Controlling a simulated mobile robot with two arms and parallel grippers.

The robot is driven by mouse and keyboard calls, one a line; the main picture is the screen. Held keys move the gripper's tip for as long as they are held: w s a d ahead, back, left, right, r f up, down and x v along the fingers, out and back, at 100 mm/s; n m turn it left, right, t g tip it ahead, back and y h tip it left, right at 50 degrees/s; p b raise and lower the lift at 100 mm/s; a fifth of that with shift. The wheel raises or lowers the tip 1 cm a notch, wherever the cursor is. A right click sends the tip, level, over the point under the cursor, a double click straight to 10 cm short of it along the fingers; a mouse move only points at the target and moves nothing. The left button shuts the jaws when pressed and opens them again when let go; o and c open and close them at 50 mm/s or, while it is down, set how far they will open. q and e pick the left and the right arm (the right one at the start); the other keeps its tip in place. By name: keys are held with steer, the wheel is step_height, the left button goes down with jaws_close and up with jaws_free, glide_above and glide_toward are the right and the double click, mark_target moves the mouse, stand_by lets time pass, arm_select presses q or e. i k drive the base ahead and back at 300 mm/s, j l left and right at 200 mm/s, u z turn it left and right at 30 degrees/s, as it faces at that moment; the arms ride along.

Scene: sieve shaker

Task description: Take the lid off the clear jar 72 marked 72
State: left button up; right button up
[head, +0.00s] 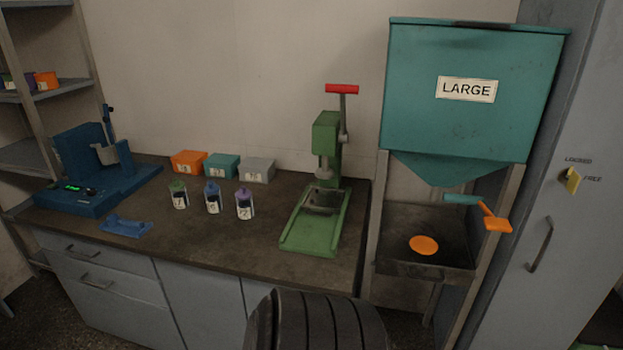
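The label marks are too small to read surely, so I cannot tell which jar is marked 72. Neither of my grippers is in view.
Orange (188,163), teal (222,166) and grey (257,169) boxes stand behind the jars. A blue machine (82,180) and blue cradle (126,226) are left, a green press (318,215) right. A teal hopper (470,95) stands farther right. Worktop before the jars is clear.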

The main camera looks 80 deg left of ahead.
mark_target(244, 208)
steer(key=k+u, duration=0.15)
steer(key=u, duration=0.35)
steer(key=k+j+u, duration=0.1)
steer(key=u, duration=0.35)
steer(key=k+j+u, duration=0.15)
steer(key=u, duration=0.35)
steer(key=k+j+u, duration=0.1)
steer(key=u, duration=0.35)
steer(key=j, duration=0.1)
